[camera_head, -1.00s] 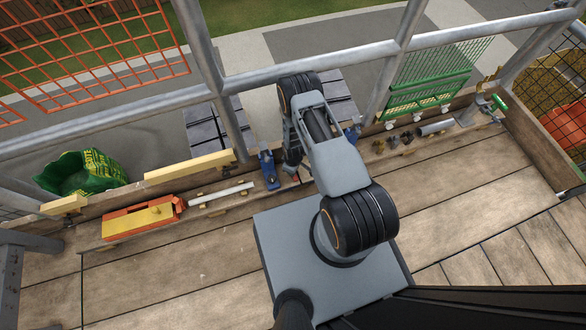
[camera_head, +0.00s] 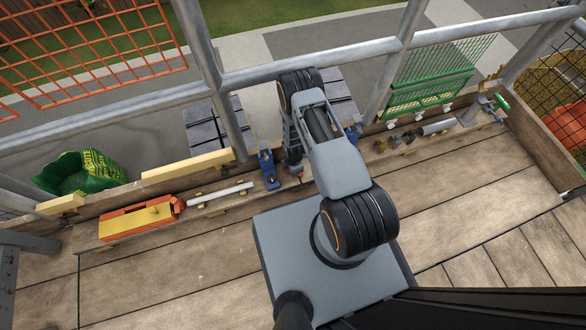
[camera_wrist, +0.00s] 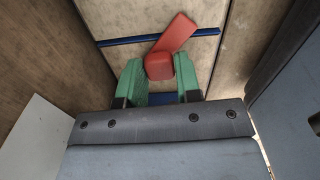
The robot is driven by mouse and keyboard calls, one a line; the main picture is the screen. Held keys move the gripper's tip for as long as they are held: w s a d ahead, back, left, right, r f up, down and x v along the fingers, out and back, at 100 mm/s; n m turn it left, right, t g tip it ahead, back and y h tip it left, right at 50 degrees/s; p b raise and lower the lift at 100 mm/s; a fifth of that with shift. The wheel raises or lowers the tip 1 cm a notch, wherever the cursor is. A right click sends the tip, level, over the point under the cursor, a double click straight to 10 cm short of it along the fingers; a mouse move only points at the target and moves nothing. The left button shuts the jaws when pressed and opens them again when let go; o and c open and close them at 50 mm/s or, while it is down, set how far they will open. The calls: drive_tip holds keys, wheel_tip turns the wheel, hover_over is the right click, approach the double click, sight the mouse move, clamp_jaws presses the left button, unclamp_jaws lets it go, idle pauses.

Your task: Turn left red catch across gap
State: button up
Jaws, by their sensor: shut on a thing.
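The red catch (camera_wrist: 177,33) shows in the wrist view as a flat bar with a blocky red end nearer me. Its bar slants up and to the right, over a thin blue strip. My gripper (camera_wrist: 160,72) has its two green fingers on either side of the blocky end and is shut on it. In the head view my gripper (camera_head: 293,172) is low beside the wooden edge board, mostly hidden by my arm. What lies under the catch is hidden by the catch and fingers.
A blue fixture (camera_head: 268,168) stands just left of my gripper, and another blue part (camera_head: 354,132) to its right. An orange and yellow box (camera_head: 140,217) and a white tube (camera_head: 220,194) lie further left. A grey rail (camera_head: 330,63) crosses behind. The plank floor in front is clear.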

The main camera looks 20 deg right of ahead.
drive_tip(key=n, duration=0.6)
drive_tip(key=shift+n, duration=0.4)
idle(0.4)
drive_tip(key=o, duration=0.9)
drive_tip(key=shift+r, duration=0.1)
wheel_tip(320, 180, up, 14)
drive_tip(key=p, duration=0.5)
drive_tip(key=shift+f, duration=0.2)
